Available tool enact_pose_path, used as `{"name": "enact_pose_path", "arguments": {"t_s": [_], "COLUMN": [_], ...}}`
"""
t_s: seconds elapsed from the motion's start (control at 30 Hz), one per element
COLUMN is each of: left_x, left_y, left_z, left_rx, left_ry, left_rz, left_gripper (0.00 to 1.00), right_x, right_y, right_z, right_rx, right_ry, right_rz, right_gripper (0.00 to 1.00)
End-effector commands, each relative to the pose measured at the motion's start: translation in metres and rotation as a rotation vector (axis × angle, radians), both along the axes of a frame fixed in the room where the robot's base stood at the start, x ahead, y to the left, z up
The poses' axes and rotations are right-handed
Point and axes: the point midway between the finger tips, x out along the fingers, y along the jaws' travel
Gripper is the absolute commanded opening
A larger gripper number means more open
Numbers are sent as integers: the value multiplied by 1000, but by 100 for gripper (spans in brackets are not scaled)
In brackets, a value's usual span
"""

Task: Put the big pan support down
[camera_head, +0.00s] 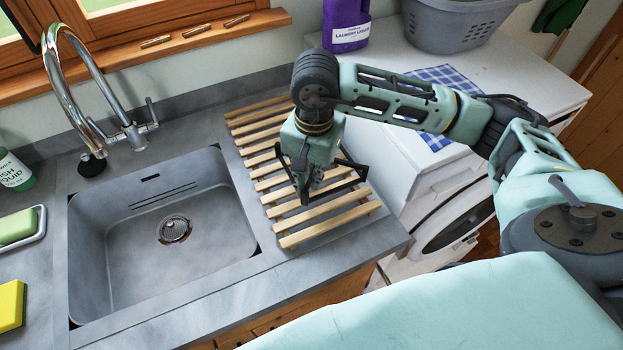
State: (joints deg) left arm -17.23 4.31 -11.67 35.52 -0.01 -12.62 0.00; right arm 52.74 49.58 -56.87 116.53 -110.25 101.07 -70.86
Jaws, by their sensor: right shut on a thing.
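The big pan support (348,163) is a black frame of thin bars, partly hidden behind my right gripper. My right gripper (304,192) points down and is shut on the pan support. It holds it over the wooden slatted rack (326,211), on the counter right of the sink. I cannot tell whether the pan support touches the slats. My left gripper is not in view.
The grey sink (110,272) with a chrome tap (125,130) is left of the rack. A sponge (12,303) and green soap (17,226) lie far left. A purple laundry bottle (345,27), grey basket (455,25) and checked cloth (437,78) are on the white washer top.

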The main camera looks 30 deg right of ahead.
Motion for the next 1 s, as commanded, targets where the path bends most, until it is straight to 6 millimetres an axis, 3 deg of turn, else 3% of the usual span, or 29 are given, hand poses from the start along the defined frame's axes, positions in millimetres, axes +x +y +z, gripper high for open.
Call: {"name": "enact_pose_path", "arguments": {"t_s": [0.2,0.6,0.63,0.8,1.0], "left_x": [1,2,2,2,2], "left_y": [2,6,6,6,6], "left_z": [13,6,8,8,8], "left_rx": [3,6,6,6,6], "left_ry": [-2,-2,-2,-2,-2], "left_rz": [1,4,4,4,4], "left_gripper": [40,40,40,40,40], "right_x": [-1,0,-1,-1,-1], "right_y": [0,0,0,0,0], "right_z": [-23,-29,-28,-28,-28], "right_rx": [1,0,1,0,0], "right_ry": [1,-2,1,1,1], "right_rz": [0,-1,-1,-1,-1], "right_gripper": [0,0,10,25,26]}}
